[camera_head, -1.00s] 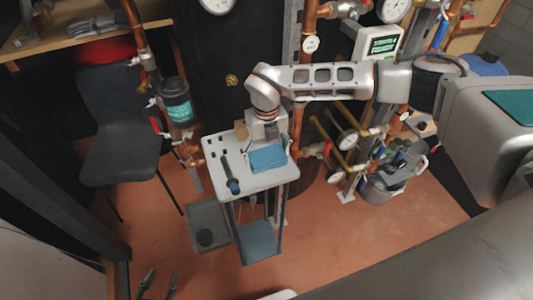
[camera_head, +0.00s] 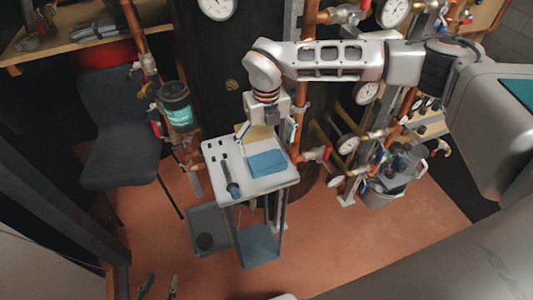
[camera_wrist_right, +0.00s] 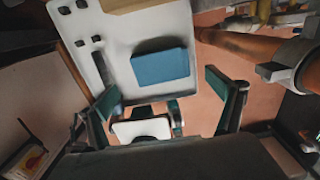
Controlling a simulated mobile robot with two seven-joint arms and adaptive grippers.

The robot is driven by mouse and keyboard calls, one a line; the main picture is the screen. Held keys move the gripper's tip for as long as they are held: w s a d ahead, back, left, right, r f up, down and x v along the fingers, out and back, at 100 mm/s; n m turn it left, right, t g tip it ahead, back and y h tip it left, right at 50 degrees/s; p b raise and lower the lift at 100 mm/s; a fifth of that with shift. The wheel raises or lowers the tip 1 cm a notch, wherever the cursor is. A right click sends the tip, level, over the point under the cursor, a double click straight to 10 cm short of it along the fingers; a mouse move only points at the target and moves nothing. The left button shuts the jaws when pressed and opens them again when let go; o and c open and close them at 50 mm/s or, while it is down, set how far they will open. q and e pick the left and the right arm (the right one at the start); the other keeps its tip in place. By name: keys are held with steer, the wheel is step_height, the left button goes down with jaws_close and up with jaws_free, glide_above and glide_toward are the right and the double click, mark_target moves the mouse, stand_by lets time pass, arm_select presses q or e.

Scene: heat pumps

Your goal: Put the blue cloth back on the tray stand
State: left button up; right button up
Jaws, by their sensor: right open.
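The blue cloth (camera_head: 267,163), a folded block, lies flat on the white top of the tray stand (camera_head: 278,184), near its right side. In the right wrist view the cloth (camera_wrist_right: 160,67) lies on the tray (camera_wrist_right: 115,45), with nothing gripping it. My right gripper (camera_head: 267,133) is open and empty, above and behind the cloth at the tray's far edge. Its two green-padded fingers (camera_wrist_right: 163,94) are spread wide apart in the right wrist view. My left gripper (camera_head: 159,284) shows only its two fingertips at the bottom left edge, spread apart with nothing between them.
A screwdriver-like tool (camera_head: 231,184) lies on the tray left of the cloth. A grey chair (camera_head: 120,145) stands at the left. Copper pipes with gauges (camera_head: 348,143) and a grey bucket (camera_head: 380,190) are at the right.

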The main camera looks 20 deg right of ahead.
mark_target(266, 160)
step_height(266, 160, up, 5)
steer(key=shift+r, duration=0.1)
stand_by(0.6)
